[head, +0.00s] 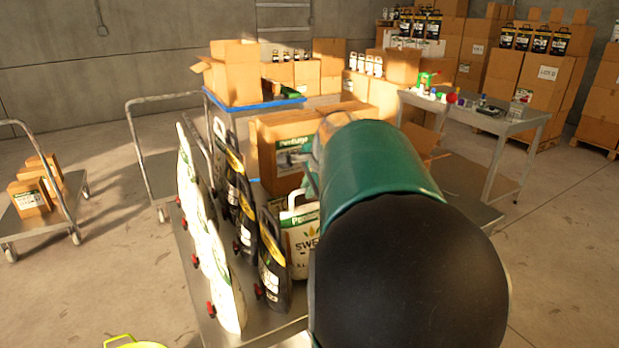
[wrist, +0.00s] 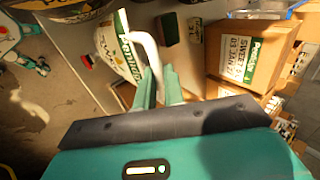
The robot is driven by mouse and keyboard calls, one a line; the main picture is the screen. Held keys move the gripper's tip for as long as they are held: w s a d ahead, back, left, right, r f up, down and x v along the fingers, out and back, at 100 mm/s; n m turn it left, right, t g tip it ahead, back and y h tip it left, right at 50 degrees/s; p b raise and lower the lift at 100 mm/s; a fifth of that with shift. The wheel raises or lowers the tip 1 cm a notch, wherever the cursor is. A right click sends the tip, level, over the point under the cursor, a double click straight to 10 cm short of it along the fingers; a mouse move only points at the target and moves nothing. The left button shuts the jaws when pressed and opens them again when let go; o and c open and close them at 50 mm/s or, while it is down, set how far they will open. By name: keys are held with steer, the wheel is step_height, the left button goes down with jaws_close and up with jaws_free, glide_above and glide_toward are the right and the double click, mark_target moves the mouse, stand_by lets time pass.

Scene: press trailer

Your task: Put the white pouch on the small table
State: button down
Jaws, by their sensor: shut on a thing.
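A white pouch (head: 302,240) with green and yellow print stands upright among other pouches on a steel surface (head: 272,331) in the head view. The white pouch (wrist: 121,52) also shows at the upper left of the wrist view, with its white loop handle beside it. My gripper (wrist: 160,84) is shut on that handle. I cannot tell whether the pouch's bottom touches the surface. A grey metal table (head: 513,123) with small items on top stands at the back right.
White and black pouches (head: 271,262) stand in rows just left of the held pouch. A cardboard box (head: 267,158) is close behind it. A blue-edged table (head: 296,101) with boxes stands beyond. Trolleys (head: 75,205) are at left. Floor at right is clear.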

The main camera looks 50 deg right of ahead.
steer(key=shift+f, duration=0.9)
steer(key=c, duration=1.8)
jaws_free()
steer(key=shift+f, duration=0.2)
steer(key=shift+c, duration=0.2)
steer(key=o, duration=0.3)
steer(key=shift+o, duration=0.2)
